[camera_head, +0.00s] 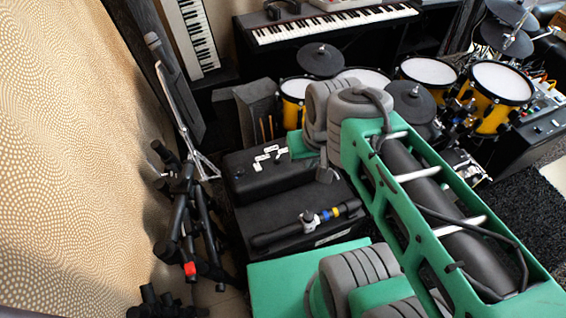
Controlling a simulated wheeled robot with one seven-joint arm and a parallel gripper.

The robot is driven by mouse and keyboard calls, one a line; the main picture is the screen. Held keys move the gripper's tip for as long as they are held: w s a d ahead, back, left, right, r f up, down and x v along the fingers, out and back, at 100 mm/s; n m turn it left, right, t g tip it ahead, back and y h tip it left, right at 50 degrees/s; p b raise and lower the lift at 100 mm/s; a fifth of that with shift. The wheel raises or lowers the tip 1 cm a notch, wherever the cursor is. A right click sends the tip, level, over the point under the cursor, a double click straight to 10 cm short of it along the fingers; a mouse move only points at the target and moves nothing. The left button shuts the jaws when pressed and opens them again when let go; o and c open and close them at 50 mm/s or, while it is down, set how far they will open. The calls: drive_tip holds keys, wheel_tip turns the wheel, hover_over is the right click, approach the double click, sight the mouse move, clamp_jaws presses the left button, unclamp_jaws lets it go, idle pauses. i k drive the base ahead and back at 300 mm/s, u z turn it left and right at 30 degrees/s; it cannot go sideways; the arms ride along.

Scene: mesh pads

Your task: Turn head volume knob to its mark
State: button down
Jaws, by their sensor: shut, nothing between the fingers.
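The black amp head (285,184) sits on top of a larger black cabinet (275,213), left of the middle of the head view. Its volume knob and mark are too small or hidden to make out. My green and grey arm reaches across the right half and bends back behind its grey elbow. The small white parts at the end of a green link look like my gripper (269,157). It is over the amp head as seen from here; the gap between them cannot be judged. It is shut and empty.
Black stands (190,215) and a microphone (155,45) are at the left by the patterned wall. Drums (500,83) and a keyboard (335,22) stand behind. Little free room shows around the cabinet.

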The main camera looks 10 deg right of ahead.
sight(239, 172)
drive_tip(key=z, duration=0.25)
drive_tip(key=k, duration=0.9)
drive_tip(key=u, duration=0.55)
drive_tip(key=i, duration=1)
